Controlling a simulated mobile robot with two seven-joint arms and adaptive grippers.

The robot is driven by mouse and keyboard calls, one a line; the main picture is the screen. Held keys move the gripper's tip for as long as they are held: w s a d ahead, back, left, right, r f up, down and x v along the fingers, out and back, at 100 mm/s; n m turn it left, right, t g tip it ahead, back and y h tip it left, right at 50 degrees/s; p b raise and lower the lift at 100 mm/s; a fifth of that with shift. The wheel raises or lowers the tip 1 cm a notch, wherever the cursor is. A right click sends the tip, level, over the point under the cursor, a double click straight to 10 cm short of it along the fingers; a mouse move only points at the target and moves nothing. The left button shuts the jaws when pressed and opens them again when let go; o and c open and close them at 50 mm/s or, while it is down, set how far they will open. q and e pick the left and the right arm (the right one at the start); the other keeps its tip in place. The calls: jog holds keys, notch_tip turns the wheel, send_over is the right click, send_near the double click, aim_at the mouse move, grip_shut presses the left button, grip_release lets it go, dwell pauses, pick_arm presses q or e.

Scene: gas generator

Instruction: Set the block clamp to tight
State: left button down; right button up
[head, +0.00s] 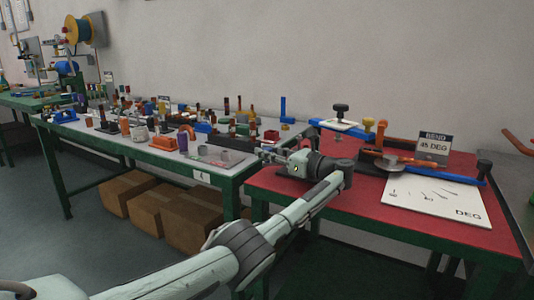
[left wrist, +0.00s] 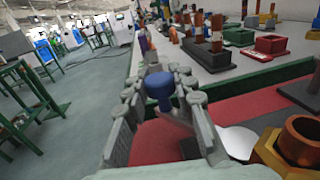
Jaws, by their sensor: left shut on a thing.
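My left gripper (head: 272,156) reaches over the left end of the red-topped table, close to the grey bench. In the left wrist view, my left gripper (left wrist: 155,100) has its two fingers around a dark blue knob (left wrist: 160,86) with a grey part below it. The fingers look shut on this knob; their exact contact is partly hidden. Which part is the block clamp is not clear from the pictures. A black knob (head: 340,107) stands over a pale plate on the blue bending tool (head: 345,130) further right, apart from the gripper. My right gripper is not in view.
The red table (head: 400,222) holds a "BEND 45 DEG" sign (head: 434,147) and a white angle sheet (head: 435,197). The grey bench (head: 90,135) to the left is crowded with small fittings. Cardboard boxes (head: 160,208) stand under it. A wall is behind.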

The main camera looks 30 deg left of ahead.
pick_arm(q)
jog(key=c, duration=1.2)
grip_release()
jog(key=shift+r, duration=5)
jog(key=shift+c, duration=0.3)
